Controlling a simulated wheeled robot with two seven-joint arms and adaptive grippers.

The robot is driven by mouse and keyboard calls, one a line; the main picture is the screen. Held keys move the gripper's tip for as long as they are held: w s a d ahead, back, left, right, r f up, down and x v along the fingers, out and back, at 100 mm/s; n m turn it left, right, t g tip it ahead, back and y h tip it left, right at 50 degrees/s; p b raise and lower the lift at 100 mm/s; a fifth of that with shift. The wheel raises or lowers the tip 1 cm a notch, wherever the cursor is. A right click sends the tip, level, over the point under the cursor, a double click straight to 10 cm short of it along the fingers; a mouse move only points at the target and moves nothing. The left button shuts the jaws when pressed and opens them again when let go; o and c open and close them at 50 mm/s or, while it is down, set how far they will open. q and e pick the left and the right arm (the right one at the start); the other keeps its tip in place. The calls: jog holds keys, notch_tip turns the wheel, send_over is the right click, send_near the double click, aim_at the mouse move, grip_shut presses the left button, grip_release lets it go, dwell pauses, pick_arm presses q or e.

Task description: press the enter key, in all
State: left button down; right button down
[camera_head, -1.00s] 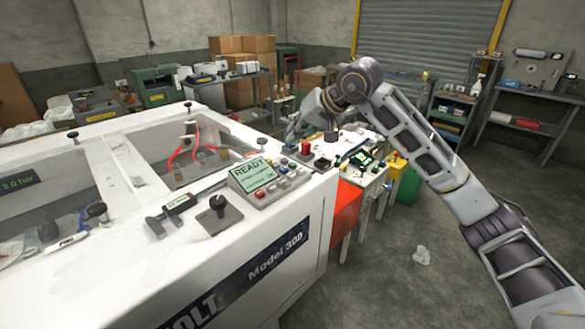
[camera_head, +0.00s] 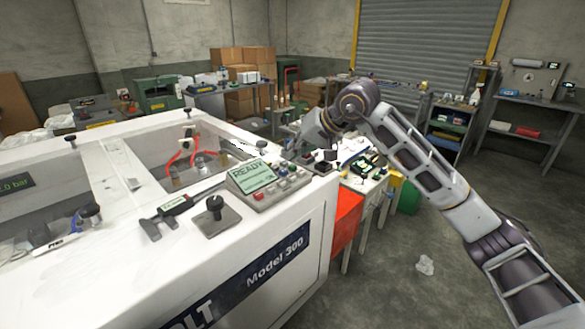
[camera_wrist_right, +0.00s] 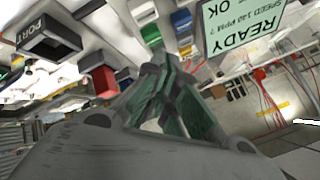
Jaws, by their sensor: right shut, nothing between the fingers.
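The control panel (camera_head: 268,188) sits on the white machine's near right corner, with a lit display (camera_head: 252,176) reading READY and small coloured keys beside it. In the right wrist view the display (camera_wrist_right: 245,25) is upside down. Near it are a blue key (camera_wrist_right: 182,30), a green key (camera_wrist_right: 150,34) and red and white ones. I cannot read any key label, so I cannot tell which is enter. My right gripper (camera_wrist_right: 165,88) is shut and empty, its fingertips pointing toward the keys; contact is not visible. In the head view it is small, just behind the panel (camera_head: 303,156). My left gripper is out of view.
A bench (camera_head: 378,180) with several small devices stands behind the machine. The floor at right is mostly clear, with a crumpled scrap (camera_head: 425,264).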

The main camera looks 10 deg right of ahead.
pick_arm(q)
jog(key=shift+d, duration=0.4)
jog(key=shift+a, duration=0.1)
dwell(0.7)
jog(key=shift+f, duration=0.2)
pick_arm(e)
jog(key=shift+f, duration=0.2)
pick_arm(q)
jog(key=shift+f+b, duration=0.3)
jog(key=shift+b, duration=0.2)
pick_arm(e)
jog(key=shift+f, duration=0.2)
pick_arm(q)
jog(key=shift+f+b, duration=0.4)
pick_arm(e)
jog(key=shift+f, duration=0.45)
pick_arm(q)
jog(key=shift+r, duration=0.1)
pick_arm(e)
jog(key=shift+r, duration=0.15)
dwell(0.3)
pick_arm(q)
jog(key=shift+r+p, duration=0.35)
jog(key=shift+p, duration=0.1)
pick_arm(e)
jog(key=shift+r, duration=0.75)
jog(key=shift+r, duration=0.1)
